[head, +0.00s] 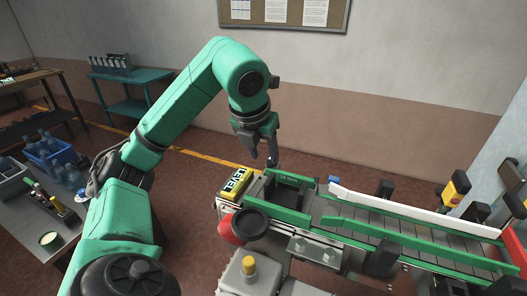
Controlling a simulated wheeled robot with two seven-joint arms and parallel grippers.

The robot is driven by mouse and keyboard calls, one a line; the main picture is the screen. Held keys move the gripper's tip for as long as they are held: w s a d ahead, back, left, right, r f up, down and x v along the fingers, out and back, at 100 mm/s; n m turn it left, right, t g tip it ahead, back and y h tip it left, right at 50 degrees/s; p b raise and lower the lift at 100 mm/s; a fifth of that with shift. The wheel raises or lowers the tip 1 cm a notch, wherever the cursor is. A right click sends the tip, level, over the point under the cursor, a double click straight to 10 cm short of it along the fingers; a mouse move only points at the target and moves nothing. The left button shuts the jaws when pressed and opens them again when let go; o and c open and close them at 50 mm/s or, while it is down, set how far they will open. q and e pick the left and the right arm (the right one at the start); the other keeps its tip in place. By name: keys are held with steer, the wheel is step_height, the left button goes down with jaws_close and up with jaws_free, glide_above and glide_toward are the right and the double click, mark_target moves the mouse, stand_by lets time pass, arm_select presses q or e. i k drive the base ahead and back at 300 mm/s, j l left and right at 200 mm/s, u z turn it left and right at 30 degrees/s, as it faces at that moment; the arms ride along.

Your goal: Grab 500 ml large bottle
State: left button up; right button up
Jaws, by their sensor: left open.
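My left gripper (262,155) hangs open and empty, fingers down, above the near-left end of the conveyor. Several dark bluish bottles (45,146) stand in a blue crate (66,157) at the left. My right gripper does not show.
The conveyor (400,236) with green rails runs to the right. A yellow "LEVEL" box (234,181) sits at its left end. The grey table (28,222) holds a narrow tray and a round tin. A teal table (128,105) stands by the wall.

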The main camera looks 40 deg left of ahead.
mark_target(78, 182)
steer(key=k, duration=1.5)
